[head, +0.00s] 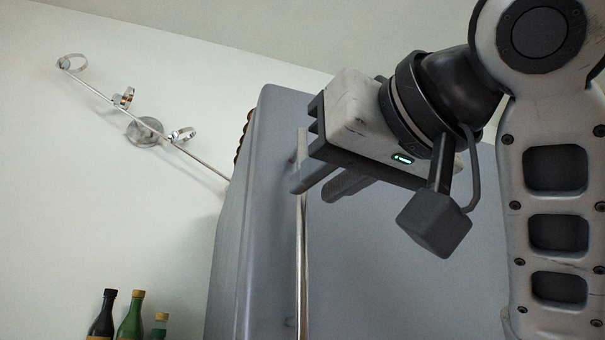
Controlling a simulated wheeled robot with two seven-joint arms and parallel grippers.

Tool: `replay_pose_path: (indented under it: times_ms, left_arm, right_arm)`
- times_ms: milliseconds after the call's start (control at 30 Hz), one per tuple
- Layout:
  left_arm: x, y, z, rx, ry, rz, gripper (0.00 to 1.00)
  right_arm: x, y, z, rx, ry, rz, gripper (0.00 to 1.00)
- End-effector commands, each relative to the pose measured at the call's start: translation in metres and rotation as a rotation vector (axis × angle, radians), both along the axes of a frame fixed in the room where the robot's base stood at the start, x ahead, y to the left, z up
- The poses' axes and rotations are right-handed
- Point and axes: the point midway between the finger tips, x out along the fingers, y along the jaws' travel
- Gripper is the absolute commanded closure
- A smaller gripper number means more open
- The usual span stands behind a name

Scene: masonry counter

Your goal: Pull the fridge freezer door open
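The grey fridge freezer (275,118) stands in the middle of the head view. A long upright metal handle (302,270) runs down its front. No open gap at the door shows. My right gripper (312,192) is in front of the upper part of the handle, with its two fingers pointing down and left. The fingers are apart, and the nearer-left one crosses in front of the handle. Whether it touches the handle I cannot tell. My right arm hides much of the fridge front. My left gripper is out of view.
A wall-mounted rail with spotlights (146,131) runs down the pale wall to behind the fridge. Several bottles (130,318) stand at the lower left. A brownish ridged thing (242,138) shows partly behind the fridge's left edge. The space left of the fridge front looks clear.

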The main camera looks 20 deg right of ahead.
Motion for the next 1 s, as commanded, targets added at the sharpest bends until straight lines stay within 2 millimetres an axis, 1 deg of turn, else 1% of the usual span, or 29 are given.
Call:
replay_pose_path:
  times_ms: [33,67,200,300,400,633,667,700,733,767,1000]
  left_arm:
    - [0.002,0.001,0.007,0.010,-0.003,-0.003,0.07]
    - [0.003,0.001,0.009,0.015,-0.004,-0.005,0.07]
    - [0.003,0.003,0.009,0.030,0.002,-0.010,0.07]
    - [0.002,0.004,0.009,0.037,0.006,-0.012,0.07]
    - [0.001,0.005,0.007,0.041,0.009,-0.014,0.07]
    - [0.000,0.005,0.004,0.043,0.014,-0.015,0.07]
    - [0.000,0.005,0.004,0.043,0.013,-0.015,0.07]
    - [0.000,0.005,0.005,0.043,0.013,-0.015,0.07]
    - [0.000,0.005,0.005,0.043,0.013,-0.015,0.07]
    - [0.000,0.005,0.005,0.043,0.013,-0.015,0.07]
    - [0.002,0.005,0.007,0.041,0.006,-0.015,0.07]
  right_arm:
    - [0.009,0.004,0.003,-0.002,0.005,0.006,0.75]
    - [0.014,0.004,0.002,0.000,0.005,0.005,0.75]
    - [0.031,0.008,0.002,-0.001,0.003,0.003,0.75]
    - [0.038,0.009,0.001,0.000,0.002,0.001,0.75]
    - [0.041,0.010,0.000,0.000,0.001,0.000,0.75]
    - [0.042,0.010,0.000,0.000,0.000,-0.001,0.75]
    - [0.042,0.010,0.000,0.000,0.000,-0.001,0.78]
    - [0.042,0.010,0.000,0.000,0.000,-0.001,0.89]
    - [0.042,0.010,0.000,0.000,0.000,-0.001,0.98]
    - [0.042,0.010,0.000,0.000,0.000,-0.001,1.00]
    - [0.043,0.009,0.000,0.000,0.000,0.001,1.00]
